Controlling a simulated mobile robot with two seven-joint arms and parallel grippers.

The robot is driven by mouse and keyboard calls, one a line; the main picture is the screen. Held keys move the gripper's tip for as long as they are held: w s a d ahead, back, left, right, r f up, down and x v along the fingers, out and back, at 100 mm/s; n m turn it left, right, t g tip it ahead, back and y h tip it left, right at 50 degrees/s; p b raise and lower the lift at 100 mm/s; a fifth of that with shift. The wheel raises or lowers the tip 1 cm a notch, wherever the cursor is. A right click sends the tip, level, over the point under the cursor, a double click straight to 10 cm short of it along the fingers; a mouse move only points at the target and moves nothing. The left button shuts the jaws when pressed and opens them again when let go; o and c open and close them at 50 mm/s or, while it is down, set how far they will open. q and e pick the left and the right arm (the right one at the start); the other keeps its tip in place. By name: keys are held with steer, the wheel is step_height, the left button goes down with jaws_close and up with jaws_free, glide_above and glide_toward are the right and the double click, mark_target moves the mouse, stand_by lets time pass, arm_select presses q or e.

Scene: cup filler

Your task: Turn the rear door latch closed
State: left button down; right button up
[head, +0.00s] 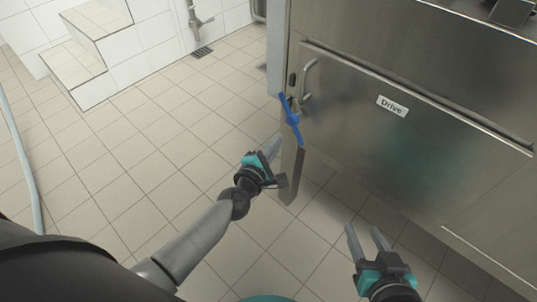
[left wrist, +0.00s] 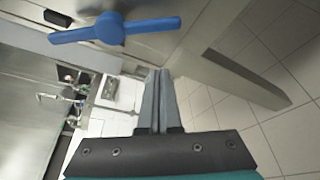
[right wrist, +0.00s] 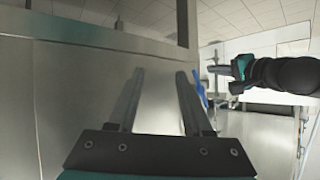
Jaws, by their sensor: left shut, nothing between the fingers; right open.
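The latch is a blue two-armed handle (head: 291,119) at the left end of the steel machine, beside its front corner. In the head view it slants from upper left to lower right. In the left wrist view the blue handle (left wrist: 115,28) lies nearly level at the top. My left gripper (head: 275,146) is shut and empty, just left of and below the handle, apart from it. Its shut fingers show in the left wrist view (left wrist: 160,78). My right gripper (head: 367,232) is open and empty, low in front of the machine. In the right wrist view the handle (right wrist: 198,88) is partly hidden behind a finger.
The steel machine (head: 360,140) has a front door with a curved handle (head: 309,80) and a "Drive" label (head: 392,106). A steel leg (head: 291,172) stands below the latch. Tiled floor (head: 150,150) is clear to the left; white tiled steps (head: 90,50) are behind.

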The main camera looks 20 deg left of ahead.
arm_select(q)
steer(key=shift+w+d+r+p, duration=0.15)
steer(key=shift+d+r+p, duration=0.15)
steer(key=shift+d, duration=0.25)
steer(key=shift+w+d+r+p, duration=0.1)
steer(key=shift+d+r+p, duration=0.2)
steer(key=shift+d, duration=0.25)
steer(key=shift+w+d+r+p, duration=0.15)
steer(key=shift+d+r+p, duration=0.15)
steer(key=shift+d, duration=0.25)
arm_select(e)
steer(key=shift+s+d+f+g+h, duration=0.15)
steer(key=shift+s+d+g+h, duration=0.3)
steer(key=shift+d+g, duration=0.35)
steer(key=shift+s+d+f+g+h, duration=0.1)
steer(key=shift+s+d+g+h, duration=0.3)
steer(key=shift+d+g, duration=0.35)
steer(key=shift+s+d, duration=0.1)
steer(key=shift+d, duration=0.05)
